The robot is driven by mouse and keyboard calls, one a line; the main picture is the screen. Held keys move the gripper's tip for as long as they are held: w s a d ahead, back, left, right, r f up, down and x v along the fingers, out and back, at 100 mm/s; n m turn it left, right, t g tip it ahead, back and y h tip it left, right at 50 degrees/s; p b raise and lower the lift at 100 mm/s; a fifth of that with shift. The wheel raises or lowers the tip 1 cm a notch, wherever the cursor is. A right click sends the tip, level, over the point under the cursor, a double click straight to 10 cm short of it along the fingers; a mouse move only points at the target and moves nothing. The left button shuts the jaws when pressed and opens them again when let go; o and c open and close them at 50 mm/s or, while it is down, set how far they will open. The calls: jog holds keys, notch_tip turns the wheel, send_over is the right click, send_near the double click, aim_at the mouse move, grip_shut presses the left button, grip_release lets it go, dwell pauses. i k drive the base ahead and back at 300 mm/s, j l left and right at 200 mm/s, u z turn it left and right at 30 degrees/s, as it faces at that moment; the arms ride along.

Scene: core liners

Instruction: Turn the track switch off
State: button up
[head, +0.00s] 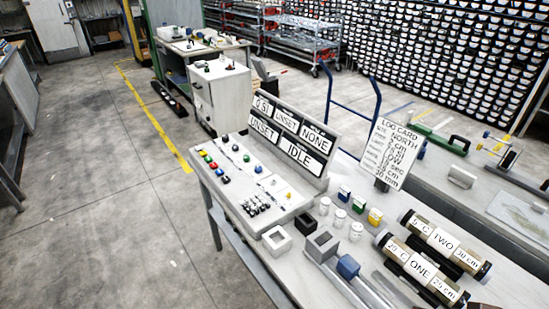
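A sloped white control panel (228,186) stands on the bench in the middle of the head view. It has coloured buttons (210,160) at its left and several small dark toggle switches (256,206) near its lower right. I cannot tell which of these is the track switch, or its position, because labels there are too small to read. The display board (292,140) behind it reads UNSET, NONE, UNSET and IDLE, with a number at the upper left. My gripper is not in view.
Right of the panel are open boxes (277,240), small jars (339,217), coloured blocks (375,217), a rail with a blue block (348,267) and two labelled core tubes (423,270). A log card (392,151) stands behind them. The floor (110,200) at left is clear.

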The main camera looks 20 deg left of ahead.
aim_at(225, 138)
jog(key=u, duration=1.3)
jog(key=i+j, duration=0.2)
jog(key=i, duration=0.25)
jog(key=i+j, duration=0.25)
jog(key=i, duration=0.25)
jog(key=i+j, duration=0.2)
jog(key=i, duration=0.25)
jog(key=i+j, duration=0.25)
jog(key=i, duration=0.25)
jog(key=i+j, duration=0.2)
jog(key=i, duration=0.25)
jog(key=i+j, duration=0.25)
jog(key=i, duration=0.25)
jog(key=l+z, duration=0.05)
